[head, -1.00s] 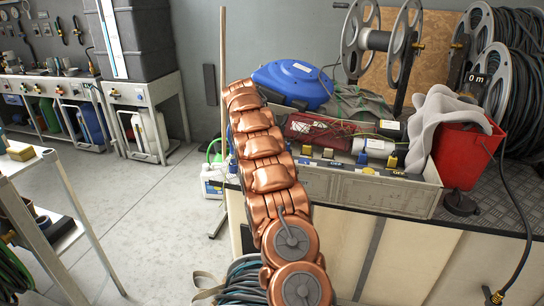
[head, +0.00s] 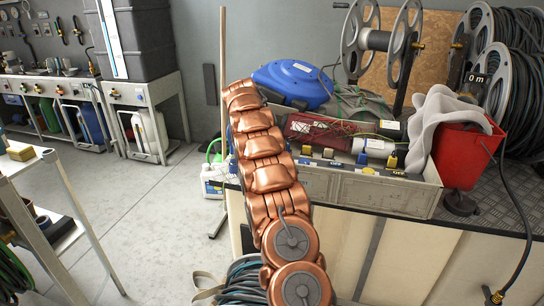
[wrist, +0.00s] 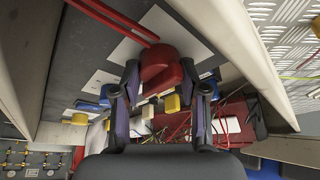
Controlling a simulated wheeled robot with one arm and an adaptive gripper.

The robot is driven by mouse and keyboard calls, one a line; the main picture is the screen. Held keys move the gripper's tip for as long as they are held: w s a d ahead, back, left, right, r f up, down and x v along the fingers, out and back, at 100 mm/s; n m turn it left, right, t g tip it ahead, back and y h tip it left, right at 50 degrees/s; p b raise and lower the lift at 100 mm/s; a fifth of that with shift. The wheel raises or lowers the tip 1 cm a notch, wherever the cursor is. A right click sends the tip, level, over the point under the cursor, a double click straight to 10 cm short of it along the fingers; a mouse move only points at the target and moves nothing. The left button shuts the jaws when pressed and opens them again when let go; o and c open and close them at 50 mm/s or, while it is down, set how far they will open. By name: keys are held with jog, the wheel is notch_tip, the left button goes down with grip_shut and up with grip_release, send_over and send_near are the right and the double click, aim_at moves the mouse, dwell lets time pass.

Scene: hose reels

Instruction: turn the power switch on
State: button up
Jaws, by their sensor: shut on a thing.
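A red rotary knob (wrist: 162,68), which looks like the power switch, sits on a white plate (wrist: 160,25) on a dark panel in the wrist view. My gripper (wrist: 163,88) has one finger on each side of the knob and is shut on it. The knob's turn position is hard to read, since the fingers partly cover it. In the head view my copper arm reaches to the panel box, and the gripper and the red knob are hidden there.
A grey panel box (head: 382,193) with several yellow and blue plugs stands on the bench. A blue case (head: 292,82), a red bucket (head: 462,155) with a grey cloth and hose reels (head: 384,40) are close by. Loose wires lie inside the box. Open floor (head: 150,215) lies left.

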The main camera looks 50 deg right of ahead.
jog(key=shift+s+d+f, duration=0.1)
jog(key=shift+s+f, duration=0.15)
jog(key=shift+s, duration=0.05)
jog(key=o, duration=1.1)
jog(key=shift+r, duration=0.15)
jog(key=shift+w, duration=0.15)
jog(key=shift+r, duration=0.15)
jog(key=v, duration=0.6)
jog(key=shift+w, duration=0.15)
jog(key=shift+a+r, duration=0.35)
jog(key=shift+r, duration=0.25)
jog(key=shift+a, duration=0.1)
